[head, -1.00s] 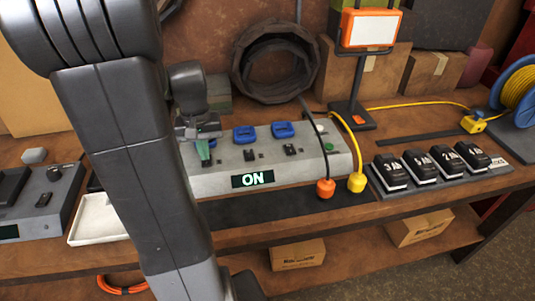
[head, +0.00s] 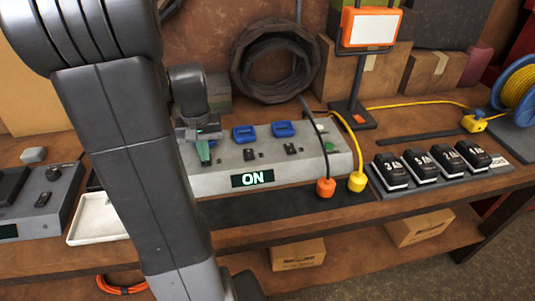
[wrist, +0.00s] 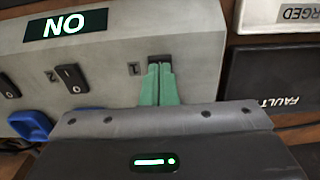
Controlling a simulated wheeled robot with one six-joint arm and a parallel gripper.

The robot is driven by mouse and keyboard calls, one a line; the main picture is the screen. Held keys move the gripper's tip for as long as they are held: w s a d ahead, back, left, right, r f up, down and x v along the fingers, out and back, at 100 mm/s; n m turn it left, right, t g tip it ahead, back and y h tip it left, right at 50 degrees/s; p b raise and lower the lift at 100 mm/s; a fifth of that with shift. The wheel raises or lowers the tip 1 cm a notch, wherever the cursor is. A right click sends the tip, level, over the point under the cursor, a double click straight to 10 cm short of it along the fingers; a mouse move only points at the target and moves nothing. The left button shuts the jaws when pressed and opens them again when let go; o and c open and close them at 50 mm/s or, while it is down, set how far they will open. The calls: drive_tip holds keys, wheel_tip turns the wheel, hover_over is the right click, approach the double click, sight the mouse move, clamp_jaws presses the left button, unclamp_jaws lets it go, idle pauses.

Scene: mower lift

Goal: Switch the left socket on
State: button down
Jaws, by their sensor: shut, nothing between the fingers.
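The grey socket box (head: 215,182) stands on the bench with its display (head: 252,179) reading ON; the display also shows upside down in the wrist view (wrist: 65,25). My gripper (head: 205,157) is over the box's left end, its green fingers shut with nothing between them. In the wrist view the fingertips (wrist: 160,68) are at the black switch marked 1 (wrist: 159,58) and cover part of it, so its position and any contact are unclear. The switch marked 2 (wrist: 71,78) is clear.
An orange plug (head: 326,187) and a yellow plug (head: 357,182) hang at the box's front right. Several black batteries (head: 420,167) sit in a rack at right. A white tray (head: 97,222) and a grey charger (head: 45,205) are at left. A work lamp (head: 370,28) stands behind.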

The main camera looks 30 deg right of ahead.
drive_tip(key=shift+f+b, duration=0.4)
drive_tip(key=shift+f, duration=0.2)
drive_tip(key=shift+r, duration=0.2)
wheel_tip(320, 180, up, 7)
drive_tip(key=p, duration=0.6)
drive_tip(key=shift+f, duration=0.1)
drive_tip(key=shift+f, duration=0.2)
wheel_tip(320, 180, down, 7)
drive_tip(key=b, duration=0.6)
drive_tip(key=shift+r, duration=0.2)
idle(0.3)
